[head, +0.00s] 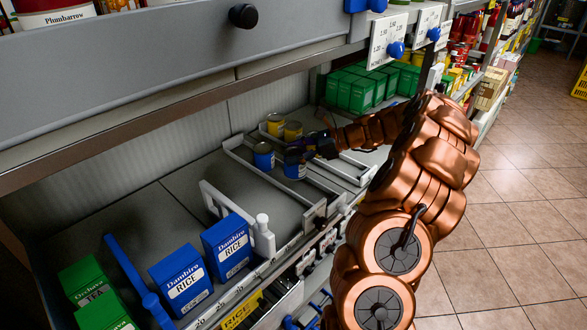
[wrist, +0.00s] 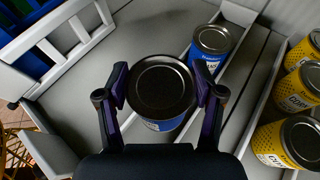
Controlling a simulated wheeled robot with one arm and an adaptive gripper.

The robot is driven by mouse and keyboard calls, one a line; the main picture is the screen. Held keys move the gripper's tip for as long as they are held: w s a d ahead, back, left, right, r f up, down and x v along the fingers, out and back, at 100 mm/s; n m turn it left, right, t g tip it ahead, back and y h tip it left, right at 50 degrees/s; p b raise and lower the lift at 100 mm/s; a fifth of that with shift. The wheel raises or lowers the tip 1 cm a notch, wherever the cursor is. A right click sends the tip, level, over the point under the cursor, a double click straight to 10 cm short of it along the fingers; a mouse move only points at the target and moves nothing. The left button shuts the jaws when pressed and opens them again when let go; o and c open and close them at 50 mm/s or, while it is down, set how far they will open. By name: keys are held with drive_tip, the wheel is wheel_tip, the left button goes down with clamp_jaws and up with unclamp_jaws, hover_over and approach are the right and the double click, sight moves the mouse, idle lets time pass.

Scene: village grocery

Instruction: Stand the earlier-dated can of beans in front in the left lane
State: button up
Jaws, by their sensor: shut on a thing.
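My gripper (head: 297,154) is shut on a blue can with a dark top (head: 295,171). In the wrist view, the two fingers of my gripper (wrist: 163,90) press on either side of this held can (wrist: 161,88), which is upright. I cannot tell whether its base touches the shelf. A second blue can (head: 264,156) stands upright to its left in the head view, apart from it. In the wrist view this second can (wrist: 211,42) is beyond the held one, between pale dividers.
Yellow cans (head: 275,124) stand behind the blue ones; several show in the wrist view (wrist: 281,142). Low pale dividers (head: 262,178) split the shelf. A grey upper shelf edge (head: 160,65) overhangs. Bare shelf lies between.

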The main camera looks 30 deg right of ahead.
sight(295, 167)
drive_tip(key=shift+d+f, duration=0.1)
drive_tip(key=shift+f, duration=2.3)
drive_tip(key=shift+f, duration=0.2)
drive_tip(key=o, duration=1.5)
drive_tip(key=shift+r, duration=0.2)
drive_tip(key=v, duration=1.2)
drive_tip(key=shift+r, duration=0.1)
